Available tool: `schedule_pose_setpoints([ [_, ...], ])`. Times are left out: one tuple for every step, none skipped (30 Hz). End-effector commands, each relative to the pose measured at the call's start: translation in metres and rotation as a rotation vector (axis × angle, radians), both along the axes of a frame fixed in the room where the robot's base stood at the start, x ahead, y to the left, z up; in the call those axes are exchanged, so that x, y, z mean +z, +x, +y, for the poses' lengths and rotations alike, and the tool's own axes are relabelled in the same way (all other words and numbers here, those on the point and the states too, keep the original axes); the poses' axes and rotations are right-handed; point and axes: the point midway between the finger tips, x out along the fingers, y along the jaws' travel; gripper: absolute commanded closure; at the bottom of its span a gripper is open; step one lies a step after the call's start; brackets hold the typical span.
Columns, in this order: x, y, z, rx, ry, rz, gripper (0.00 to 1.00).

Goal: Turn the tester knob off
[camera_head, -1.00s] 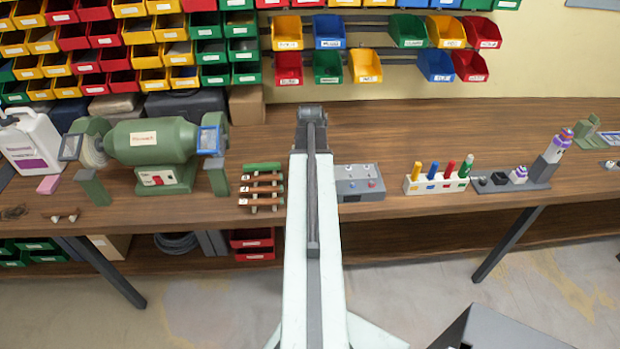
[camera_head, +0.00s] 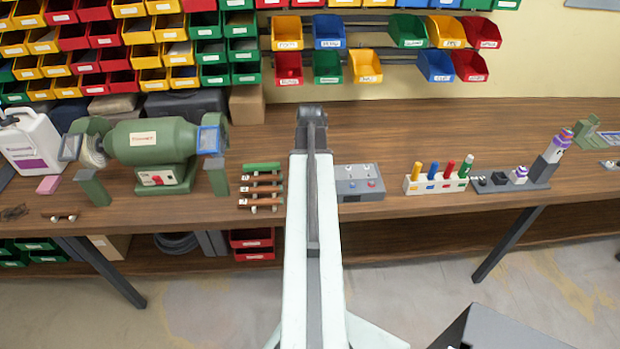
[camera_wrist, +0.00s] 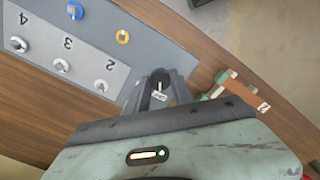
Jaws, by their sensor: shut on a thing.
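The tester is a grey box (camera_head: 360,182) on the bench, right of my arm, which hides its left part in the head view. In the wrist view its grey top (camera_wrist: 178,55) carries numbered toggles, a blue-ringed socket (camera_wrist: 75,10) and a yellow-ringed socket (camera_wrist: 122,37). My gripper (camera_wrist: 160,90) is at the tester's edge area, its two fingers on either side of a dark knob (camera_wrist: 158,78) and shut on it. A light mark shows on the knob and a small white label lies beside it.
A rack of wooden-handled pieces (camera_head: 262,187) stands close left of the tester; one end shows near my gripper in the wrist view. A green bench grinder (camera_head: 155,145) is farther left. A white block of coloured pegs (camera_head: 436,184) stands to the right. The bench behind is mostly clear.

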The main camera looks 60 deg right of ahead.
Motion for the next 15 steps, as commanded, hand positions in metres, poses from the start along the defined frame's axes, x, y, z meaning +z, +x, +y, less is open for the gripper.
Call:
schedule_pose_setpoints([
  [0.0, -0.0013, -0.0008, 0.008, -0.002, 0.002, 1.0],
  [0.0, -0.0013, -0.0008, 0.014, -0.002, 0.002, 1.0],
  [0.0, -0.0013, -0.0008, 0.019, -0.002, 0.002, 1.0],
  [0.0, -0.0013, -0.0008, 0.022, -0.002, 0.002, 1.0],
  [0.0, -0.0013, -0.0008, 0.024, -0.002, 0.002, 1.0],
  [0.0, -0.0013, -0.0008, 0.026, -0.002, 0.002, 1.0],
  [0.0, -0.0013, -0.0008, 0.028, -0.002, 0.002, 1.0],
  [0.0, -0.0013, -0.0008, 0.029, -0.002, 0.002, 1.0],
  [0.0, -0.0012, -0.0007, 0.029, -0.002, 0.002, 1.0],
  [0.0, -0.0012, -0.0008, 0.029, -0.002, 0.002, 1.0],
  [0.0, -0.0012, -0.0008, 0.029, -0.002, 0.002, 1.0],
  [0.0, -0.0011, -0.0007, 0.029, -0.002, 0.002, 1.0],
  [0.0, -0.0011, -0.0007, 0.029, -0.002, 0.002, 1.0],
  [0.0, -0.0011, -0.0007, 0.029, -0.002, 0.002, 1.0],
  [0.0, -0.0011, -0.0007, 0.029, -0.002, 0.002, 1.0],
])
